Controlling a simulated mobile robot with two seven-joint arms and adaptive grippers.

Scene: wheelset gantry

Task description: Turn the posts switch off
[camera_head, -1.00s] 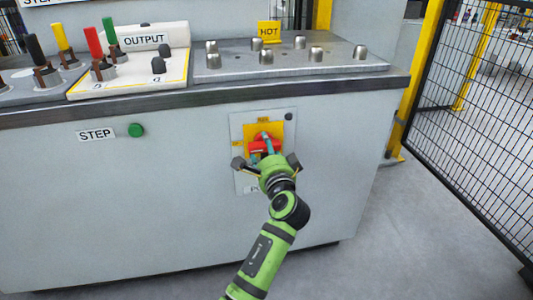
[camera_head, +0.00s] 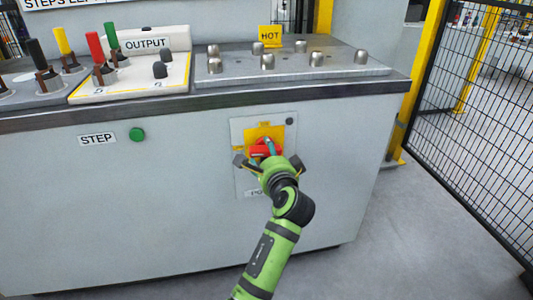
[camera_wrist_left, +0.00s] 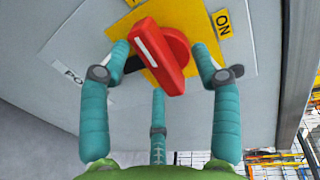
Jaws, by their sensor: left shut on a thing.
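In the left wrist view the red handle (camera_wrist_left: 160,58) has a white line and leans from upper left to lower right. An ON label (camera_wrist_left: 223,22) sits to its upper right. My left gripper (camera_head: 268,160) is shut on the handle, with its teal fingers (camera_wrist_left: 162,60) on either side of it. In the head view the gripper hides the lower part of the switch. My right gripper is not in view.
A green STEP button (camera_head: 137,135) is to the left on the cabinet front. The cabinet top carries a HOT sign (camera_head: 270,37), metal posts and coloured levers by an OUTPUT label (camera_head: 146,43). A black mesh fence (camera_head: 470,120) stands at the right, with clear floor before it.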

